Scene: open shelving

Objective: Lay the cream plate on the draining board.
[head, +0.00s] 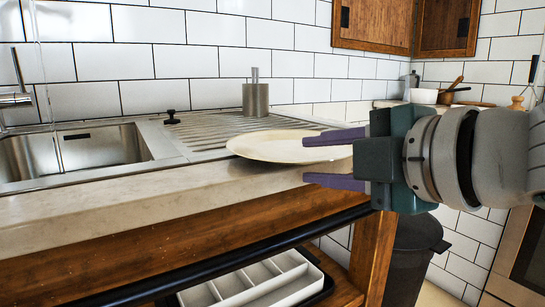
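The cream plate (275,146) lies flat, right side up, at the front right end of the grooved metal draining board (215,128). It appears to rest there, though its underside is hidden. My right gripper (335,160) comes in from the right with its two purple fingers spread apart, one above the other in the picture. The plate's right rim lies between the fingers, and the upper finger covers part of it. I see a clear gap between rim and lower finger. My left gripper is not in view.
A metal sink (75,150) with a tap (18,98) is at the left. A metal cylinder (256,99) stands behind the plate, and a small black knob (171,117) near the sink. A black rail (220,262) runs below the worktop (130,197), above a white divided tray (250,283).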

